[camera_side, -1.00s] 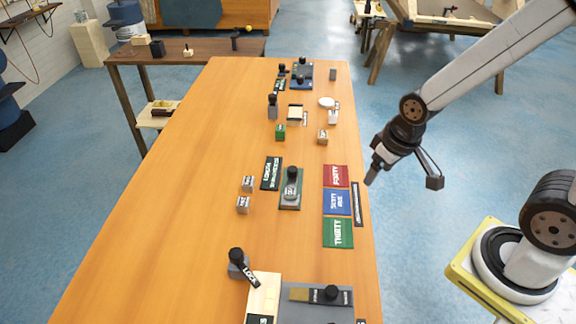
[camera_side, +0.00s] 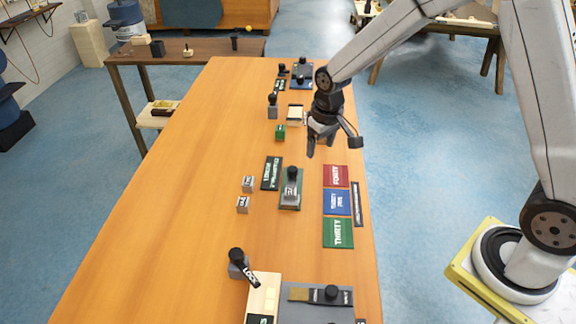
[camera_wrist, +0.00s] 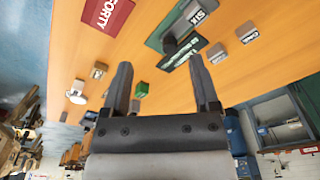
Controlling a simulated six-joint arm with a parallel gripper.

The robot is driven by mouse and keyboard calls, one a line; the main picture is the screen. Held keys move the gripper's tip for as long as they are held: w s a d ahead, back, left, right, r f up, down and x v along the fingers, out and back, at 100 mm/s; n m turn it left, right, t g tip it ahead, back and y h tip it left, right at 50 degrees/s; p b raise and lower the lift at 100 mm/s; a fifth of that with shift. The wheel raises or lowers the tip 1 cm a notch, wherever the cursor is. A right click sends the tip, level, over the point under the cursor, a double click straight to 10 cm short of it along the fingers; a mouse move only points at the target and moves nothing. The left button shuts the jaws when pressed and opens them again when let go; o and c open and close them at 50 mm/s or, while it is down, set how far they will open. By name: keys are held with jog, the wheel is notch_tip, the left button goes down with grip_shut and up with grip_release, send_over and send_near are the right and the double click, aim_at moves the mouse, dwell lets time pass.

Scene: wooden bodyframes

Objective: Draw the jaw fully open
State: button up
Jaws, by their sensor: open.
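Several knobbed fixtures stand on the table, and I cannot tell which holds the jaw. The middle one is a green base (camera_side: 290,205) with a grey block and black knob (camera_side: 292,173); its grey block, reading SIX, shows in the wrist view (camera_wrist: 200,12). The front one is a grey plate (camera_side: 300,314) with a dark bar and black knob (camera_side: 331,292). The far one is a blue plate (camera_side: 307,72) with black knobs. My gripper (camera_side: 322,148) hangs open and empty above the table's right side, beyond the red card; both fingers show apart in the wrist view (camera_wrist: 160,66).
A LOCK lever (camera_side: 238,262) stands at the front left. Red (camera_side: 336,176), blue (camera_side: 337,202) and green (camera_side: 338,233) cards lie along the right edge. Small cubes (camera_side: 248,184) and a green cube (camera_side: 280,132) lie about. The table's left side is clear.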

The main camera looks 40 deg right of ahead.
jog(key=g, duration=0.1)
send_over(292, 168)
notch_tip(292, 168, down, 6)
jog(key=shift+s+r, duration=0.1)
jog(key=shift+r, duration=0.05)
jog(key=shift+f, duration=3.9)
grip_shut()
